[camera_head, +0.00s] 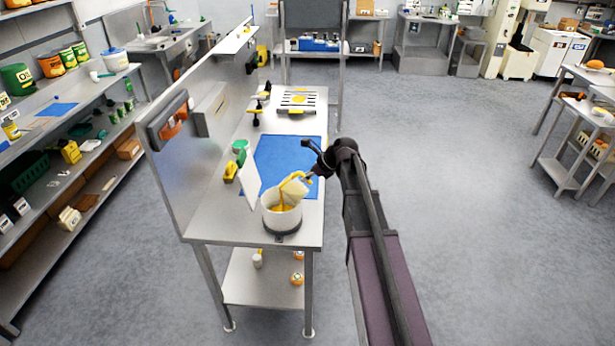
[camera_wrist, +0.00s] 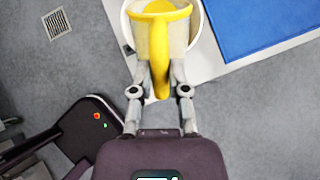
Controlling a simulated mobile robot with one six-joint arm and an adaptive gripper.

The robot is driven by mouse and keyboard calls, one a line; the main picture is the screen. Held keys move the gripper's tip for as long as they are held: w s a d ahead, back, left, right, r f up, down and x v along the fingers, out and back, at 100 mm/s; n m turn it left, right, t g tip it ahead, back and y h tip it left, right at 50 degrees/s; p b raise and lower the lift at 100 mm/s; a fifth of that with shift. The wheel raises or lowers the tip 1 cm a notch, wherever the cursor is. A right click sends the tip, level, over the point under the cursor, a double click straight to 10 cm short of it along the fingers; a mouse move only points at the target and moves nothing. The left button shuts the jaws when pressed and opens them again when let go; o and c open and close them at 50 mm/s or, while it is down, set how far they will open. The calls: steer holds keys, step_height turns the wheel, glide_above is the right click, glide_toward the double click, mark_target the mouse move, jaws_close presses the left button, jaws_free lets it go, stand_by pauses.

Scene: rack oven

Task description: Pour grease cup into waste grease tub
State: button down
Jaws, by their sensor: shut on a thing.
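The grease cup (camera_head: 295,188) is pale with a yellow rim and handle. It is tilted over the waste grease tub (camera_head: 281,222), a round white tub near the front end of the steel table. Yellow shows at the tub's mouth, but I cannot tell stream from contents. My gripper (camera_head: 313,175) reaches in from the right and is shut on the cup. In the wrist view, the two fingers (camera_wrist: 160,90) stand on either side of the cup's yellow handle (camera_wrist: 160,78). The tub's white rim (camera_wrist: 203,45) shows behind the cup.
A blue mat (camera_head: 285,160) lies on the table behind the tub. A green-and-white can (camera_head: 240,151) and a yellow item (camera_head: 231,172) are by the back panel.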

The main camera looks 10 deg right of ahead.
steer(key=shift+w+a+r, duration=0.1)
steer(key=shift+r, duration=0.05)
steer(key=shift+w+a+r+g+h+p, duration=0.1)
steer(key=shift+w+a+g+h+p, duration=0.2)
steer(key=shift+p, duration=0.5)
steer(key=shift+w+a+r+g+h+p, duration=0.1)
steer(key=shift+a+g+h+p, duration=0.1)
steer(key=shift+g+h+p, duration=0.15)
steer(key=shift+w+a+h+p, duration=0.15)
steer(key=shift+a+h+p, duration=0.05)
steer(key=shift+h+p, duration=0.15)
steer(key=shift+w+a+r+g+h+p, duration=0.35)
steer(key=shift+a+g+h+p, duration=0.15)
steer(key=shift+p, duration=0.3)
stand_by(0.5)
